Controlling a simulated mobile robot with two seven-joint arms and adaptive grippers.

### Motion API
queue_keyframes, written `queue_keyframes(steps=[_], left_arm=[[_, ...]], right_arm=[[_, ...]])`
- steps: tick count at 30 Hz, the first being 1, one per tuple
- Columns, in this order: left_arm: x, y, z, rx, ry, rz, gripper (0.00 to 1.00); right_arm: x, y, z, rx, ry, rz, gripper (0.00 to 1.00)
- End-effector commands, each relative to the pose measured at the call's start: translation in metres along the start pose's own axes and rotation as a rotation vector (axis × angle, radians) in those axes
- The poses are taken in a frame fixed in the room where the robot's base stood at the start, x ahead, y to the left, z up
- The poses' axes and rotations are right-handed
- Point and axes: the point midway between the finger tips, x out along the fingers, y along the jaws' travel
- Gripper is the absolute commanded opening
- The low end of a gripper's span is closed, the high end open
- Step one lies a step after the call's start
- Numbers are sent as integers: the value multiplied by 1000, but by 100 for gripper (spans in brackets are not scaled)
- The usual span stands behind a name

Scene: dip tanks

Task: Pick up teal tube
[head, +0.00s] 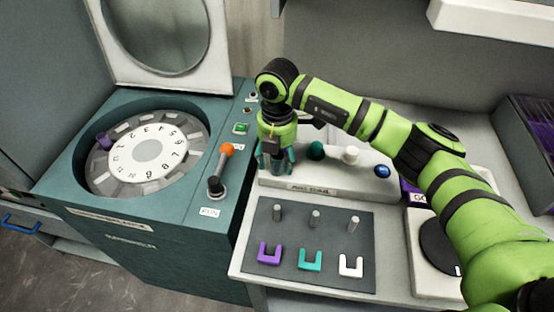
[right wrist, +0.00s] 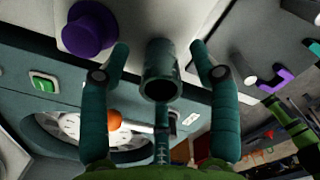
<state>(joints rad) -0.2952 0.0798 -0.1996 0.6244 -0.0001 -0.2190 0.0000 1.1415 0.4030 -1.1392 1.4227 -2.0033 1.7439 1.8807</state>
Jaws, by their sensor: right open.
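In the right wrist view a dull teal tube (right wrist: 160,68) with a dark, round, open-looking end stands between the fingers of my right gripper (right wrist: 160,62). The fingers are open, with a gap on either side of the tube. In the head view my right gripper (head: 276,164) points down at the left end of the white block, and its fingers largely hide what is between them. A round dark-teal cap (head: 316,150) sits on the block to the right of the gripper. My left gripper is not in view.
The white block (head: 330,186) also carries a white cap (head: 350,155) and a blue button (head: 382,171). In front is a grey mat (head: 335,240) with posts and purple, teal and white U-shaped pieces. A teal machine (head: 150,225) with a numbered dial and orange-tipped lever (head: 226,150) stands left.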

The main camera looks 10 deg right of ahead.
Motion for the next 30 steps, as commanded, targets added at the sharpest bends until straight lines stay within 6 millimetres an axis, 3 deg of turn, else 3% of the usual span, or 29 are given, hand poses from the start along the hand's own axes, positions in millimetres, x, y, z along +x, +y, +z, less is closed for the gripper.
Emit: queue_keyframes(steps=[2, 3, 7, 21, 30], left_arm=[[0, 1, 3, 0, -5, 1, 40], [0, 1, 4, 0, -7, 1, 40], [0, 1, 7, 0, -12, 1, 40], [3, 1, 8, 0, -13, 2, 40], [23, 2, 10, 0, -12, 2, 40]], right_arm=[[0, 0, 0, 0, 0, 0, 62], [0, 0, 0, 0, 0, 0, 54], [0, 0, 0, 0, 0, 0, 2], [-4, 1, 0, 0, 0, 2, 0], [-42, -4, 0, -2, -2, 3, 0]])
